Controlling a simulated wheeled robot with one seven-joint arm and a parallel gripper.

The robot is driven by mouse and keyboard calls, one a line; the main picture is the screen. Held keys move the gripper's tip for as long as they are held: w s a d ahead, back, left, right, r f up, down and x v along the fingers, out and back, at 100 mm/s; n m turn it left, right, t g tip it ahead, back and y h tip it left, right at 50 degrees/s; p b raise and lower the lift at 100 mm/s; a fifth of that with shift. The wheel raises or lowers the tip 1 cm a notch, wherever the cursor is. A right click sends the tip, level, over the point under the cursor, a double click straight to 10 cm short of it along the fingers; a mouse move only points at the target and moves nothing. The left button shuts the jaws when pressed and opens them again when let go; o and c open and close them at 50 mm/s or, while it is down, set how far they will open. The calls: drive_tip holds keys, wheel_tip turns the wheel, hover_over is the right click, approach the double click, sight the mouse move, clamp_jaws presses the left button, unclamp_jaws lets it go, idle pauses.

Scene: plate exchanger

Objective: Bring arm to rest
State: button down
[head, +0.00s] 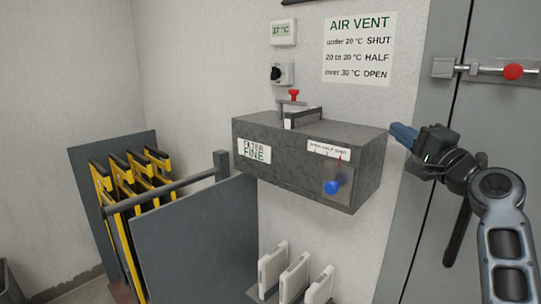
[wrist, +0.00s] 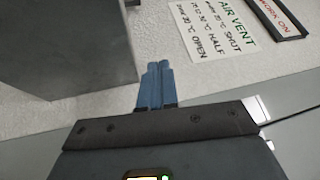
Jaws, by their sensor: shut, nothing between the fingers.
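My gripper (head: 404,134) is at the right in the head view, its blue fingers pointing left toward the right end of the grey filter box (head: 255,137). It appears apart from the box. In the wrist view the two blue fingers (wrist: 155,84) lie side by side, closed, with nothing between them. My arm reaches in from the right edge, in front of the grey door.
The box carries a blue knob (head: 332,187) and a red-topped clamp (head: 293,97). Above are a 27 °C display (head: 283,32), a black switch (head: 281,73) and an AIR VENT sign (head: 359,48). A red-knobbed bolt (head: 512,71) crosses the door. Yellow frames (head: 105,180) stand left; white cartridges (head: 296,275) stand below.

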drive_tip(key=s+f+g+h, duration=0.15)
drive_tip(key=s+f, duration=0.25)
drive_tip(key=f, duration=0.5)
drive_tip(key=s+f+t+h, duration=0.1)
drive_tip(key=s+f+h, duration=0.1)
drive_tip(key=s+f, duration=0.45)
drive_tip(key=s+a+f+n+g+h, duration=0.2)
drive_tip(key=s+f+n+h, duration=0.1)
drive_tip(key=s+f, duration=1.1)
drive_tip(key=s+a+f+n+g+h, duration=0.15)
drive_tip(key=s+n, duration=0.35)
drive_tip(key=s, duration=1.5)
drive_tip(key=s+a+r+n, duration=0.1)
drive_tip(key=s+r+n, duration=0.1)
drive_tip(key=s, duration=0.5)
drive_tip(key=s+a+r+n+y, duration=0.1)
drive_tip(key=s+r+n, duration=0.2)
drive_tip(key=s, duration=0.3)
drive_tip(key=shift+s+a+r+g, duration=0.3)
drive_tip(key=shift+s+a+r, duration=0.05)
drive_tip(key=shift+s+r, duration=0.1)
drive_tip(key=c, duration=1.8)
unclamp_jaws()
